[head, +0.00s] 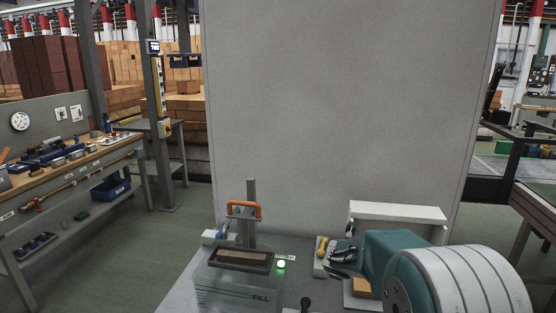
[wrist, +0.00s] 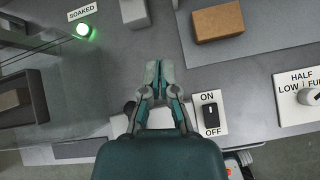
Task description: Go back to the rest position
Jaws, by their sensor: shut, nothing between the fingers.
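My gripper (head: 343,263) is at the lower right of the head view, above the grey bench, with my teal and white arm behind it. In the wrist view my gripper (wrist: 158,70) points up the picture with its two fingertips together. Nothing shows between the fingers. It hangs over bare grey surface, apart from the objects around it. An orange-brown brick (wrist: 218,22) lies up and to the right of the fingertips. Part of the brick (head: 364,288) also shows under my arm in the head view.
A tank marked FILL (head: 235,288) with an orange handle (head: 243,208) stands left of my gripper. A green lamp (wrist: 83,30) glows by a SOAKED label (wrist: 82,12). An ON/OFF switch (wrist: 210,115) and a dial (wrist: 312,97) sit right. A grey panel (head: 340,110) rises behind.

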